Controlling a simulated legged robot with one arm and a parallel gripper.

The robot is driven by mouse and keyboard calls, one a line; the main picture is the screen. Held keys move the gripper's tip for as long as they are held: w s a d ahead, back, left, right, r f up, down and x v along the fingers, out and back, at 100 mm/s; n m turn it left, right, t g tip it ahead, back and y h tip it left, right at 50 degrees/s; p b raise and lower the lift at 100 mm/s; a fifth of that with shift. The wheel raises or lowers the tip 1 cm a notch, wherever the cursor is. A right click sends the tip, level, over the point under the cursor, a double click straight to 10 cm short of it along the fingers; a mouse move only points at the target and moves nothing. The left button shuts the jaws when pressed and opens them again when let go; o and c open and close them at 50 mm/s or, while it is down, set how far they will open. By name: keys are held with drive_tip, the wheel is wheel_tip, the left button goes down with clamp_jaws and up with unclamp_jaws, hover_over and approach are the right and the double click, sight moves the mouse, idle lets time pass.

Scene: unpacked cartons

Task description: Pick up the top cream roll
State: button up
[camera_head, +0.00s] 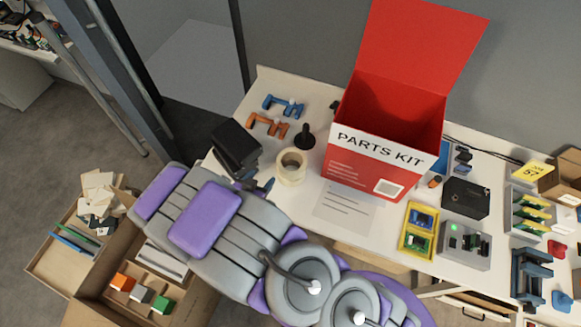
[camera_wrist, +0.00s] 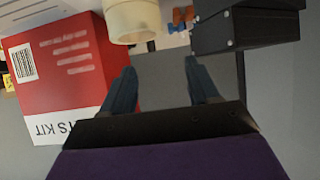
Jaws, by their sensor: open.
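The cream rolls (camera_head: 291,168) stand as a short stack on the white table, left of the red box. The top roll's ring and its open hole face up in the head view. In the wrist view a cream roll (camera_wrist: 132,20) shows at the top edge, beyond my fingertips. My gripper (camera_wrist: 160,75) is open, with two dark blue-grey fingers apart and nothing between them. In the head view a fingertip (camera_head: 265,187) shows just left of the rolls, at the table's front edge. The arm hides the rest of the gripper there.
A red parts kit box (camera_head: 368,150) with its lid up stands right of the rolls; it also shows in the wrist view (camera_wrist: 75,65). A black block (camera_head: 236,146) stands left of the rolls. A black knobbed thing (camera_head: 304,136) is close behind them. A paper sheet (camera_head: 345,208) lies in front of the box.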

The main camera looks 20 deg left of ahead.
drive_tip(key=b, duration=0.2)
approach(281, 158)
drive_tip(key=x, duration=0.5)
drive_tip(key=shift+w, duration=0.3)
drive_tip(key=x, duration=0.4)
drive_tip(key=shift+s+f, duration=0.15)
drive_tip(key=shift+f, duration=0.05)
drive_tip(key=shift+w+f, duration=0.25)
drive_tip(key=shift+w, duration=0.35)
drive_tip(key=c, duration=1.1)
